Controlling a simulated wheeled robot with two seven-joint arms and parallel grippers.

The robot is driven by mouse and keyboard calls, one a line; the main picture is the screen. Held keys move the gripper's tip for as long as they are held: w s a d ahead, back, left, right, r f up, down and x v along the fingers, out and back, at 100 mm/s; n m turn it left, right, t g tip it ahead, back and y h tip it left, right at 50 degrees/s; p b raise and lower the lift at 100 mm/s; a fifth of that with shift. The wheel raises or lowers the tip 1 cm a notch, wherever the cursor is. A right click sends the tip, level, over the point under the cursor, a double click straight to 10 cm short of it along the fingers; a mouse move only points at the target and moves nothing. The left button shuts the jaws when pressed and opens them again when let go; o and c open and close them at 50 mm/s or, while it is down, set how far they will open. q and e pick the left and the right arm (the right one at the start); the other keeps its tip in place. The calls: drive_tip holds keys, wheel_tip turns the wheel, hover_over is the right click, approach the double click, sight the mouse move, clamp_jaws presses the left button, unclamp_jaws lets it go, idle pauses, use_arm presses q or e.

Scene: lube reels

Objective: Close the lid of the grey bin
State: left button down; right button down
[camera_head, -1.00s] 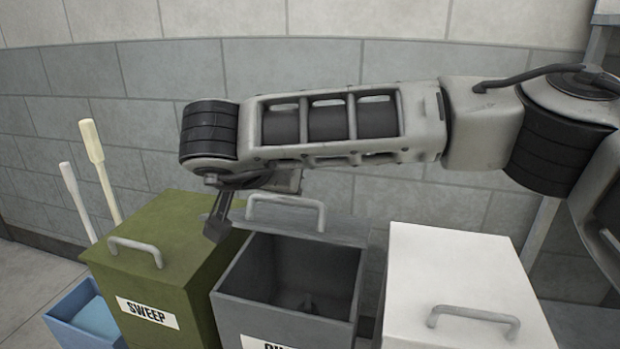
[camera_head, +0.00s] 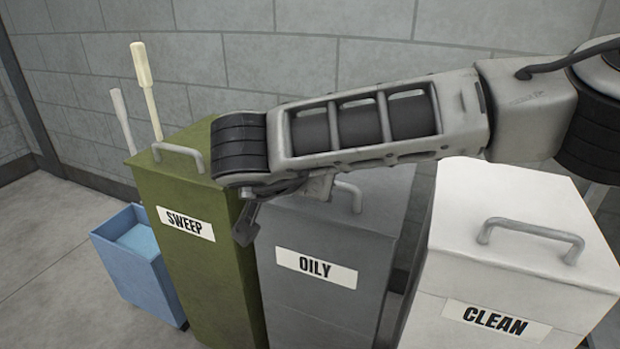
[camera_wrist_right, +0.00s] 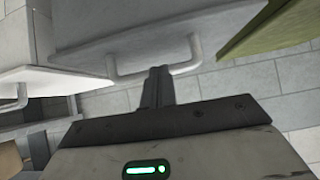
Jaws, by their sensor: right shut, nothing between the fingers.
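The grey bin (camera_head: 318,300), labelled OILY, stands between the green and white bins. Its lid (camera_head: 385,205) lies down over the opening and looks shut, with no interior showing. My right arm hides part of the lid and its handle (camera_head: 352,195). My right gripper (camera_head: 247,225) is shut and empty, near the lid's left front corner in the head view. In the right wrist view the closed fingers (camera_wrist_right: 158,88) overlap the lid handle (camera_wrist_right: 190,62); I cannot tell whether they touch it. My left gripper is in neither view.
The green SWEEP bin (camera_head: 190,265) stands close on the left, the white CLEAN bin (camera_head: 515,235) on the right, both lidded with handles. A blue bin (camera_head: 140,255) sits far left on open floor. Two pale handles (camera_head: 146,85) rise behind the green bin. A block wall is behind.

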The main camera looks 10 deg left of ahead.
drive_tip(key=shift+s+f, duration=0.1)
drive_tip(key=shift+f, duration=0.35)
